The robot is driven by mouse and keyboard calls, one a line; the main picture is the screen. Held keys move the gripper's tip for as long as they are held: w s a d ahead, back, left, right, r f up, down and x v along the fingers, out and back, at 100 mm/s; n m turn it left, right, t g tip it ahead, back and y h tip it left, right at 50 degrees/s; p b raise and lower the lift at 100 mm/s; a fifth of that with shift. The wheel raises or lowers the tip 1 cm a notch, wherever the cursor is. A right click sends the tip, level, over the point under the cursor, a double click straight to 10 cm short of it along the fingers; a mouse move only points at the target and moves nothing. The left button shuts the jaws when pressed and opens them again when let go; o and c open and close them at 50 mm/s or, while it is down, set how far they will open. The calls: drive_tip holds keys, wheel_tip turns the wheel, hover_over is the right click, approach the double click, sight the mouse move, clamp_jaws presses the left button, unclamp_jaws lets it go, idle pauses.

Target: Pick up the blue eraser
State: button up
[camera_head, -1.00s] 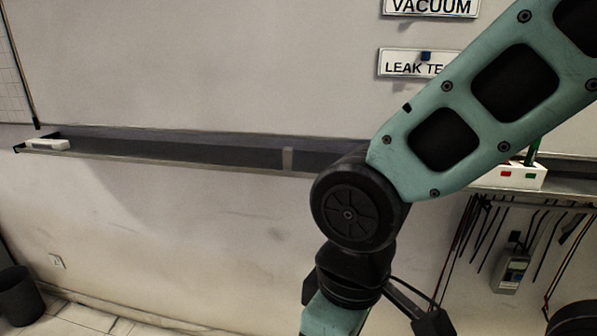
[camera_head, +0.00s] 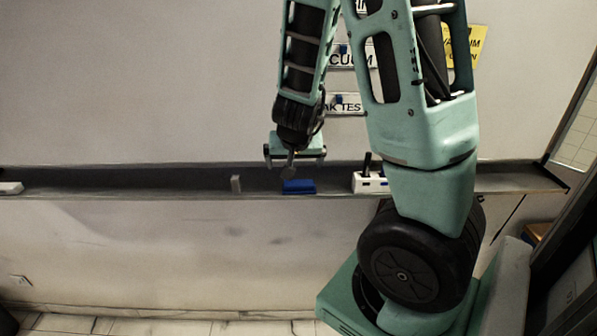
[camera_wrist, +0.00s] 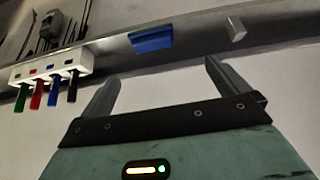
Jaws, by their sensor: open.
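The blue eraser (camera_head: 299,187) lies on the narrow grey tray (camera_head: 210,187) along the wall. It also shows in the wrist view (camera_wrist: 152,41), beyond my fingers and roughly between them. My gripper (camera_head: 294,157) is above the eraser in the head view, apart from it. In the wrist view its two fingers (camera_wrist: 160,85) are spread wide with nothing between them.
A white marker holder (camera_head: 370,183) stands on the tray right of the eraser; in the wrist view it holds several coloured markers. A small grey block (camera_head: 236,184) stands left of the eraser. A white object (camera_head: 10,188) lies at the far left. The tray between is clear.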

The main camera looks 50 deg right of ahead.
drive_tip(key=b, duration=0.5)
approach(299, 182)
drive_tip(key=x, duration=0.4)
drive_tip(key=shift+w+f, duration=0.15)
drive_tip(key=shift+f, duration=0.15)
drive_tip(key=shift+p+x, duration=1.25)
drive_tip(key=shift+x, duration=1.75)
drive_tip(key=shift+d, duration=0.1)
drive_tip(key=c, duration=0.6)
